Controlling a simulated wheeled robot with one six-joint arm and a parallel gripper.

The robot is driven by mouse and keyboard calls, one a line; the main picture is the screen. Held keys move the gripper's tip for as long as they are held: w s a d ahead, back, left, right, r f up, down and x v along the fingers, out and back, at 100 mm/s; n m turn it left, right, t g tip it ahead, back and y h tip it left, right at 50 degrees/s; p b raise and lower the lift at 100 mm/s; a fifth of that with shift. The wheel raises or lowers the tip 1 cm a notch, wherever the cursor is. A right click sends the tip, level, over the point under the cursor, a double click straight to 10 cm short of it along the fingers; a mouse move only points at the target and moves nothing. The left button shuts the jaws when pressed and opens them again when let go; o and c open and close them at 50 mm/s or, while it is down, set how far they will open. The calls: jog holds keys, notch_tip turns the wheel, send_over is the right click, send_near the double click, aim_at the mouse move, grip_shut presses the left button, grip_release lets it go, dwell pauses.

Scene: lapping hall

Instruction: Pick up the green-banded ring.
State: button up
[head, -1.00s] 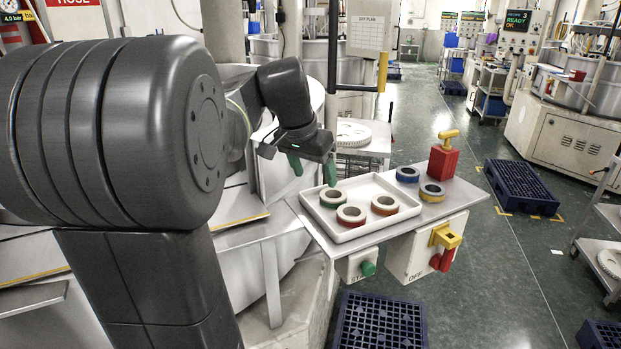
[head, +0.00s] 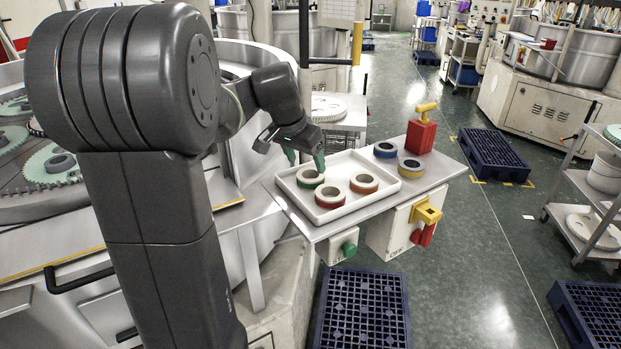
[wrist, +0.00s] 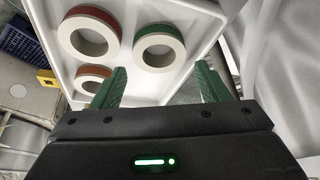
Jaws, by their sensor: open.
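The green-banded ring (head: 312,184) lies flat in the left part of a white tray (head: 334,217). In the wrist view the green-banded ring (wrist: 180,50) shows its pale face and open hole, just beyond and between the fingertips. My gripper (head: 304,159) is open and empty, above the tray's left back edge, close to the ring. In the wrist view both green fingers of my gripper (wrist: 160,68) are spread apart. The height gap to the ring is hard to judge.
Two other rings, red-banded (head: 331,204) and orange-brown-banded (head: 364,190), share the tray. A blue-banded ring (head: 385,156) and a yellow-banded ring (head: 411,175) lie on the bench right of it. A red block with yellow handle (head: 420,136) stands behind them.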

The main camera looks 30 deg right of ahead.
aim_at(309, 170)
jog(key=x, duration=0.4)
jog(key=shift+d+f+p, duration=0.15)
jog(key=shift+f+p, duration=0.2)
jog(key=shift+p, duration=0.05)
jog(key=c, duration=0.8)
jog(key=shift+r, duration=0.1)
